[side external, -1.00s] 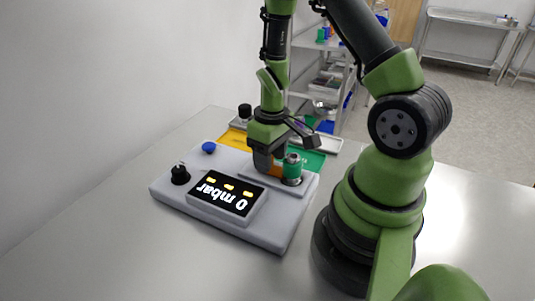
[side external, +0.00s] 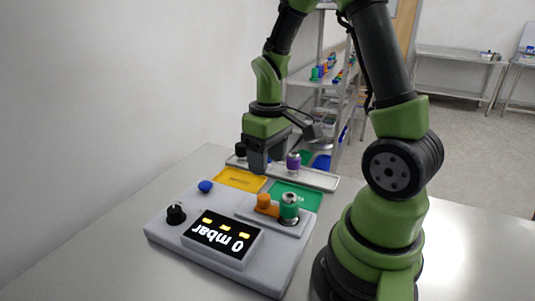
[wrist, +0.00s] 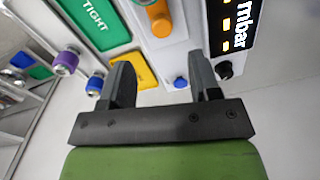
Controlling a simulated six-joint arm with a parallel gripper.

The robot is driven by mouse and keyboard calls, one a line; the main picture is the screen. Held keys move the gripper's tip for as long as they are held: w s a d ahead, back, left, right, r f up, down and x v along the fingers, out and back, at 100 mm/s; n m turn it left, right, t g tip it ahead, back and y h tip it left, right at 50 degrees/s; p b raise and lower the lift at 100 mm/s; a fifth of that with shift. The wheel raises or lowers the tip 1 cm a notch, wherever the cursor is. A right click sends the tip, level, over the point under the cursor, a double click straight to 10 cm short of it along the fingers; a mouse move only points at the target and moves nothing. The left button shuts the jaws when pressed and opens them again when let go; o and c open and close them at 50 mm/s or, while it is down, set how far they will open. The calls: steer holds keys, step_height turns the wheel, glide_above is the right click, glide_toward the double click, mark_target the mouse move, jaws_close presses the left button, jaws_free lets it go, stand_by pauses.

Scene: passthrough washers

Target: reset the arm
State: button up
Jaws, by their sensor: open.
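My gripper (side external: 262,163) hangs in the air above the back part of the grey device (side external: 173,239). In the wrist view my gripper (wrist: 162,88) has its two dark fingers spread wide, with nothing between them. On the device stand an orange knob (side external: 264,201) and a green cylinder with a metal top (side external: 289,206), both clear of the fingers. The display (side external: 222,238) reads 0 mbar with several lit orange marks. A blue button (side external: 205,186) and a black knob (side external: 176,214) sit toward its left side.
Behind the device lie a yellow tray (side external: 239,179) and a green tray (side external: 306,193), which reads TIGHT in the wrist view. The table front (side external: 90,270) is clear.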

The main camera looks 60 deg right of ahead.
steer(key=shift+r, duration=0.35)
steer(key=s+a+r+m+t, duration=0.1)
steer(key=s+a+r+t, duration=0.2)
steer(key=r, duration=0.4)
steer(key=s+a+r+m+t+y, duration=0.1)
steer(key=s+a+r+t, duration=0.3)
steer(key=a+r, duration=0.4)
steer(key=shift+s+a+y, duration=0.25)
steer(key=shift+s+y, duration=0.05)
steer(key=shift+s, duration=0.15)
steer(key=shift+o, duration=0.3)
steer(key=shift+r, duration=0.1)
stand_by(1.7)
